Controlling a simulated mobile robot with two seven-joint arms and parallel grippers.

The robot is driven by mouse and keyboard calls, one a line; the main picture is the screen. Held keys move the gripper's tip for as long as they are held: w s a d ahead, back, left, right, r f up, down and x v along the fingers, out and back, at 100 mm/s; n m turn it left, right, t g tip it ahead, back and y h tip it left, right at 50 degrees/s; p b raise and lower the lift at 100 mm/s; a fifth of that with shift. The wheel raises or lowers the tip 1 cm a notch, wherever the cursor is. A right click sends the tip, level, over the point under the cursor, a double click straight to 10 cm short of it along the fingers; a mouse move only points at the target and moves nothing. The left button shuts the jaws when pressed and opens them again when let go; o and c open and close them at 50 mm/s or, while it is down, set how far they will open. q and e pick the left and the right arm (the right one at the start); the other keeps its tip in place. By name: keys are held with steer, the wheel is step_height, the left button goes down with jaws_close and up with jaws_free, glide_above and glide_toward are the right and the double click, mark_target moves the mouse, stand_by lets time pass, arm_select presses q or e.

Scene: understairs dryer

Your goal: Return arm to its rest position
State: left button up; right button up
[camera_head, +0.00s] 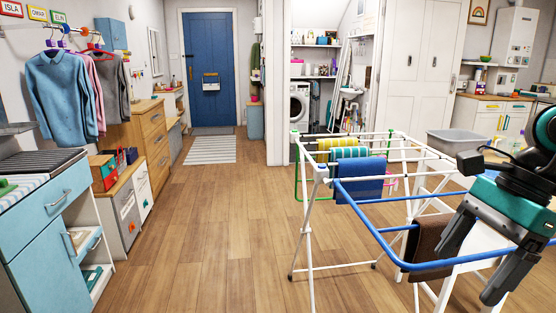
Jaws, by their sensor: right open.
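My right gripper (471,268) reaches in from the right edge of the head view, with teal and black housing and two dark fingers spread apart, pointing down and left. It is open, with no item visibly gripped. A white drying rack (307,225) with blue front rails (372,228) stands beneath and to the left of it. The fingers overlap the rack's right front part in the picture; I cannot tell whether they touch it. A blue towel (360,180), striped cloths (336,144) and a brown cloth (428,241) hang on the rack. My left gripper is out of view.
The wooden floor (215,220) is clear left of the rack. A blue door (209,70) stands at the back, with a striped mat (211,149) before it. A washing machine (299,105) is in the alcove. A grey basket (455,143) stands behind the rack. Blue drawers (45,240) line the left.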

steer(key=w+a+r+m+t+y+p, duration=0.25)
steer(key=a+m+t+y+p, duration=0.4)
steer(key=a+m+y, duration=1.1)
steer(key=w+d+f+m+t+h, duration=0.2)
steer(key=f+m+t+h, duration=0.35)
steer(key=m, duration=0.55)
steer(key=w+d+f+m+t+h, duration=0.1)
steer(key=d+f+m+t+h, duration=0.1)
steer(key=f+m+t+h, duration=0.65)
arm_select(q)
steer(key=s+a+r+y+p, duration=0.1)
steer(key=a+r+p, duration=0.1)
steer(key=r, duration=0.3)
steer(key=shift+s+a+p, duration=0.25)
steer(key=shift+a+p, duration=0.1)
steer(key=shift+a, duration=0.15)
arm_select(e)
steer(key=s+d+f+m+g+h, duration=0.3)
steer(key=s+f+m+g+h, duration=0.3)
steer(key=s+f+m+g, duration=0.3)
steer(key=s+f+m, duration=0.3)
steer(key=f+m, duration=0.3)
steer(key=shift+s+f, duration=0.25)
steer(key=shift+f, duration=0.05)
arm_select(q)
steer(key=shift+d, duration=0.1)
arm_select(e)
steer(key=shift+c, duration=0.5)
